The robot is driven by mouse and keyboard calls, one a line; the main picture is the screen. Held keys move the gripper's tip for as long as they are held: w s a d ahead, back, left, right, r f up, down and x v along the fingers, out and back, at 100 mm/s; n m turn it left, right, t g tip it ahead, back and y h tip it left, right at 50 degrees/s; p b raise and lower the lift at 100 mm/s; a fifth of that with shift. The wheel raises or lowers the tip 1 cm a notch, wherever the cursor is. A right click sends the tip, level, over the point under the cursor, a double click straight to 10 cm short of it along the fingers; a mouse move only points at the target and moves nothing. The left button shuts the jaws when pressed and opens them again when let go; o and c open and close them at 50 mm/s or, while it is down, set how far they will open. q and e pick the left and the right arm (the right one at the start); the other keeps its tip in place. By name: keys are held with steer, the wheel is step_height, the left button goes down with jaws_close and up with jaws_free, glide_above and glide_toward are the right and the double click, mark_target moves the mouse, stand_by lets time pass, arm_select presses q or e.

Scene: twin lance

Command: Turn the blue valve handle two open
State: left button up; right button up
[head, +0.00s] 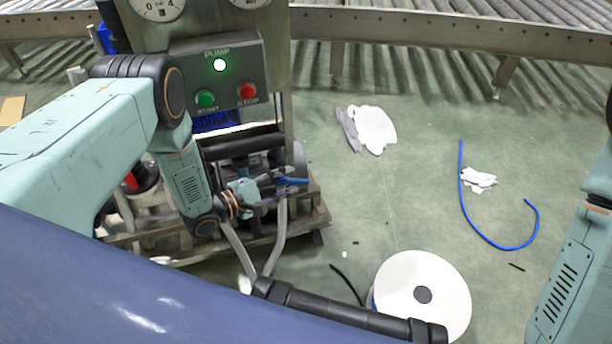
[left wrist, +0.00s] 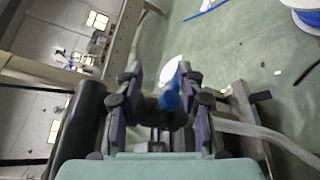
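The blue valve handle (head: 293,181) shows as a short blue bar at the pump cart's right side. It also shows in the left wrist view (left wrist: 171,97), between the fingers and closer to the right-hand one. My left gripper (head: 275,187) is at the handle with its fingers apart, one on either side of it. In the left wrist view (left wrist: 164,78) the gap between the fingertips is wide. I cannot tell whether a finger touches the handle. The valve body is mostly hidden by the gripper. My right arm shows at the right edge of the head view, but its gripper is out of frame.
The pump panel (head: 226,75) has a lit white lamp, a green start button and a red stop button. A white-faced reel (head: 441,283), a blue hose (head: 498,243) and white scraps (head: 374,130) lie on the floor. A roller conveyor (head: 450,30) runs behind.

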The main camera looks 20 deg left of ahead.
mark_target(302, 180)
arm_select(q)
steer(key=shift+n+g, duration=0.3)
steer(key=w+f, duration=0.2)
steer(key=w, duration=0.1)
steer(key=w+d+f+b, duration=0.1)
steer(key=w+f, duration=0.2)
steer(key=shift+d, duration=0.1)
steer(key=shift+s+d+r+b, duration=0.1)
steer(key=shift+d+r+b, duration=0.2)
steer(key=shift+r, duration=0.25)
steer(key=shift+s+d+r+b, duration=0.1)
steer(key=shift+d+r+b, duration=0.05)
steer(key=shift+d+r, duration=0.3)
steer(key=shift+w+a+f, duration=0.2)
steer(key=shift+w+f, duration=0.25)
steer(key=shift+f, duration=0.25)
steer(key=shift+s+d+r, duration=0.15)
steer(key=shift+s+r, duration=0.25)
steer(key=shift+r, duration=0.2)
steer(key=c, duration=0.4)
steer(key=shift+w+f, duration=0.25)
steer(key=shift+f, duration=0.1)
steer(key=shift+c, duration=1.3)
jaws_close()
steer(key=shift+r, duration=0.1)
arm_select(e)
steer(key=w+f, duration=0.1)
steer(key=w+a+f, duration=0.1)
steer(key=shift+f, duration=0.35)
